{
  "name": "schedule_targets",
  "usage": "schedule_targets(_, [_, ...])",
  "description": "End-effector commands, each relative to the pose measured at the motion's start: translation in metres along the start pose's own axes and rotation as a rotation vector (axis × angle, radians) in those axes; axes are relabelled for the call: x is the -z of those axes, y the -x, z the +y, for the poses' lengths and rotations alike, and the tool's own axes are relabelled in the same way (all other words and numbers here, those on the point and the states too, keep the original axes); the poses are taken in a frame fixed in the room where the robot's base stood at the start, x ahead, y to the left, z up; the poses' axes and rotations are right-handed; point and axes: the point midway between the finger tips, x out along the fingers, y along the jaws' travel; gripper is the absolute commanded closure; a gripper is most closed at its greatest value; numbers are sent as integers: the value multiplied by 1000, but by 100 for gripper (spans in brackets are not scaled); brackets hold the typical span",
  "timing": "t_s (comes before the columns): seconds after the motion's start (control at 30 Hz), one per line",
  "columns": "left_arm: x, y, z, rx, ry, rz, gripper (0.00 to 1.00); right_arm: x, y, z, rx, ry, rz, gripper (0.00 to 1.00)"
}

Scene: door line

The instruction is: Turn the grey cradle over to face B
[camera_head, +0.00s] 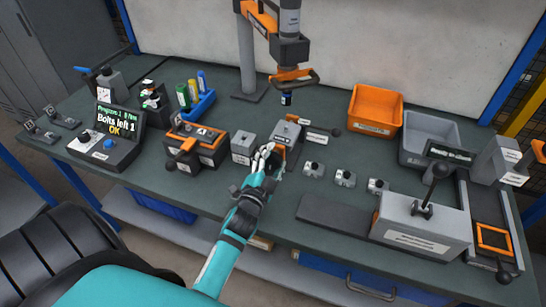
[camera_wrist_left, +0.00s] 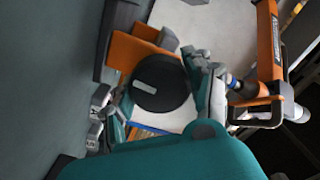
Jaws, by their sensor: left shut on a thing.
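The grey cradle (camera_head: 288,130) is a block with a small label on top and an orange part beside it, near the middle of the bench. My left gripper (camera_head: 266,158) is at its near left side, shut, with its fingers against the near side. The fingers hide part of the cradle, and which face is up cannot be read. In the left wrist view, a round black part (camera_wrist_left: 160,83) with a pale label fills the middle, beside an orange piece (camera_wrist_left: 125,52). My right gripper is not in view.
A second grey block (camera_head: 243,143) stands close on the left. Several small grey blocks (camera_head: 345,178) sit to the right. An orange-framed tool (camera_head: 292,77) hangs behind. An orange bin (camera_head: 376,108), grey bin (camera_head: 428,137) and lever press (camera_head: 422,222) are at the right. A screen (camera_head: 122,118) reads "Bolts left 1 OK".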

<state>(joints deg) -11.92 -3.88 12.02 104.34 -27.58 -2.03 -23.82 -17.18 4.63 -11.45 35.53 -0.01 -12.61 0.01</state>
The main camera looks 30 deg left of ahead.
Motion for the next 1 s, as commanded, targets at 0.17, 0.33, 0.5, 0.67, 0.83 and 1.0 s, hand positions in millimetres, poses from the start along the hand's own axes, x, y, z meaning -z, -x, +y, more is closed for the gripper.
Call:
schedule_targets(0.17, [-1,1,1,-3,67,-4,81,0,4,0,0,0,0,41])
schedule_targets(0.33, [-2,1,2,-3,98,-4,81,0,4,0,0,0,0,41])
schedule_targets(0.5, [-2,1,2,-4,110,-5,80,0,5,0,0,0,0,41])
schedule_targets(0.67, [-2,1,2,-4,111,-5,80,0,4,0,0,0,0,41])
schedule_targets(0.83, [-2,1,2,-4,111,-5,42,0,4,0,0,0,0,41])
schedule_targets(1.0, [-1,0,1,-3,108,-3,24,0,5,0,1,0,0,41])
